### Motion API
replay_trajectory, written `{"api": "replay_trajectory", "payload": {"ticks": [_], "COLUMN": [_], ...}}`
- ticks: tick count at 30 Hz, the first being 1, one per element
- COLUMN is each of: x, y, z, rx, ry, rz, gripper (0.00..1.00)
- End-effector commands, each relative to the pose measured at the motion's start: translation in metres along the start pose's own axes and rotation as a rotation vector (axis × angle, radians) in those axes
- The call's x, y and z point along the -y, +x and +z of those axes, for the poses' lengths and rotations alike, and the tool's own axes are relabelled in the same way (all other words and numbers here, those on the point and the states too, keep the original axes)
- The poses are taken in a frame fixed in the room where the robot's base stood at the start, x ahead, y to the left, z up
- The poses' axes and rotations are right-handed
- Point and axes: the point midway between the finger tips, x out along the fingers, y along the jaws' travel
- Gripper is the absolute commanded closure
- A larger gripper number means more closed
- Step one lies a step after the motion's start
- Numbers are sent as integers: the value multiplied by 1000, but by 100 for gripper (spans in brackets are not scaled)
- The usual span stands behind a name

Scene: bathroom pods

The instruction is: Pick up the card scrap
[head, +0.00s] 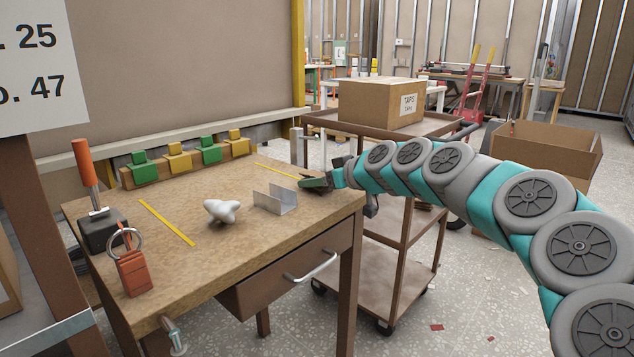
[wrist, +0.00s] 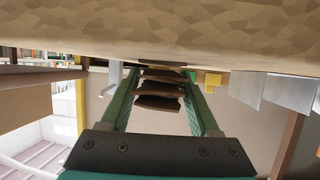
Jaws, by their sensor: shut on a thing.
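My gripper (head: 316,183) is low over the back right corner of the wooden workbench (head: 235,265), close to the bench top. In the wrist view, the green fingers of my gripper (wrist: 160,75) are shut on the card scrap (wrist: 157,102), a dark brown piece that shows as several stacked layers or folds between them. The bench top fills the upper part of that view, close to the fingertips. I cannot tell whether the scrap touches the bench. In the head view the scrap is hidden by the gripper or too small to make out.
A bent metal bracket (head: 275,199) stands left of my gripper, with a white knob-shaped piece (head: 222,211) beyond it. Green and yellow blocks (head: 178,156) line the bench's back. A brown trolley (head: 400,260) carrying a carton (head: 380,103) stands right of the bench.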

Motion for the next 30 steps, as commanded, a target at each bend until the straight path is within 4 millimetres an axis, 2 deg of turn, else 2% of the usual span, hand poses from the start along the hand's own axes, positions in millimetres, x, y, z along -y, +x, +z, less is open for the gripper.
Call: {"api": "replay_trajectory", "payload": {"ticks": [1,7,9,20,30], "x": [0,0,0,0,0], "y": [0,0,0,-2,-10], "z": [0,0,0,-4,-26], "rx": [0,1,0,0,-1], "ry": [0,0,0,0,-1], "rz": [0,-1,-1,0,1], "gripper": [64,87,92,92,92]}}
